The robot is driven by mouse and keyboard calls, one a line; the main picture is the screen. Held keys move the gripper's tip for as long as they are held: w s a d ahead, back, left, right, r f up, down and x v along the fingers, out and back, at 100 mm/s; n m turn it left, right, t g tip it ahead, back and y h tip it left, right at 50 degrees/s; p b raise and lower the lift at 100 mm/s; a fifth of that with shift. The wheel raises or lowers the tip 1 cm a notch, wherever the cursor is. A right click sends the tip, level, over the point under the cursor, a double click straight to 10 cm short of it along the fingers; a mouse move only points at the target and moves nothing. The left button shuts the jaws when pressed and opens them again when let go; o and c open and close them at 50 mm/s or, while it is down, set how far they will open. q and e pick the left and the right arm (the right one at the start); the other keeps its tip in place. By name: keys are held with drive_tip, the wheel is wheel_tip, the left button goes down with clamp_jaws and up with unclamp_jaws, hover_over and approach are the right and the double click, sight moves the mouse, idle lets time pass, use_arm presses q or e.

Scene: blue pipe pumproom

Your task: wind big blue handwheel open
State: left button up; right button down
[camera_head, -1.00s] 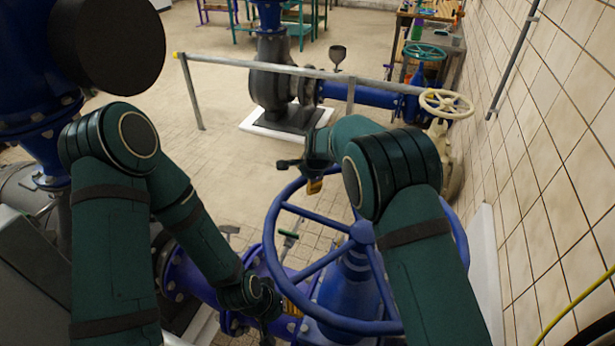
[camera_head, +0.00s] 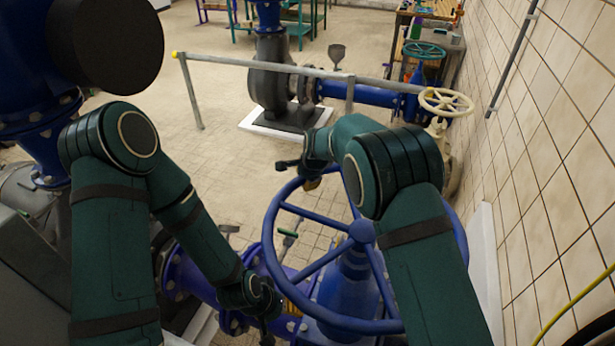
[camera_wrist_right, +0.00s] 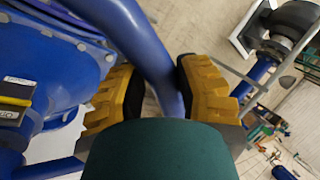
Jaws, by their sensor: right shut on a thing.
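The big blue handwheel (camera_head: 283,207) stands tilted in the lower middle of the head view, with its hub and spokes visible. My right arm hides part of its right side. My right gripper (camera_head: 312,184) is at the far upper-left rim. In the right wrist view, the yellow fingers of the right gripper (camera_wrist_right: 160,92) are on both sides of the blue handwheel rim (camera_wrist_right: 150,50), shut on it. My left gripper (camera_head: 272,306) is low, beside the near-left rim of the wheel. Its fingers are mostly hidden, so I cannot tell their opening or any contact.
Blue flanged pipework (camera_head: 185,275) runs below the wheel. A grey railing (camera_head: 265,67) crosses behind it. Beyond stand a cream handwheel (camera_head: 446,103), a green handwheel (camera_head: 425,52) and a grey pump (camera_head: 270,80). The tiled wall (camera_head: 550,150) closes the right side. Floor is open behind the wheel.

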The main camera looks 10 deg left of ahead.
sight(268, 240)
drive_tip(key=shift+s+a+r+n+y, duration=0.2)
drive_tip(key=shift+s+a+n+y, duration=0.1)
drive_tip(key=shift+s+a, duration=0.45)
drive_tip(key=s+a+n+b, duration=0.1)
drive_tip(key=s+n, duration=0.1)
drive_tip(key=s, duration=0.1)
drive_tip(key=s+a+n+g+y+b, duration=0.1)
drive_tip(key=s+a, duration=0.1)
drive_tip(key=s, duration=0.1)
drive_tip(key=s+a+n+g+b, duration=0.1)
drive_tip(key=s+a+n, duration=0.1)
drive_tip(key=s, duration=0.1)
drive_tip(key=shift+s+a+n+y, duration=0.1)
drive_tip(key=shift+s+n+y, duration=0.2)
drive_tip(key=shift+s, duration=0.05)
drive_tip(key=s+n+b, duration=0.1)
drive_tip(key=s, duration=0.2)
drive_tip(key=s+n+g+b, duration=0.1)
drive_tip(key=s+n, duration=0.1)
drive_tip(key=s, duration=0.2)
drive_tip(key=s+n+g, duration=0.1)
drive_tip(key=s+n, duration=0.1)
drive_tip(key=s, duration=0.1)
drive_tip(key=shift+s+y+b, duration=0.3)
drive_tip(key=shift+s+b, duration=0.1)
drive_tip(key=shift+s+d+n+g, duration=0.25)
drive_tip(key=shift+s+n+g, duration=0.05)
drive_tip(key=shift+s+n, duration=0.2)
drive_tip(key=shift+s+f, duration=0.1)
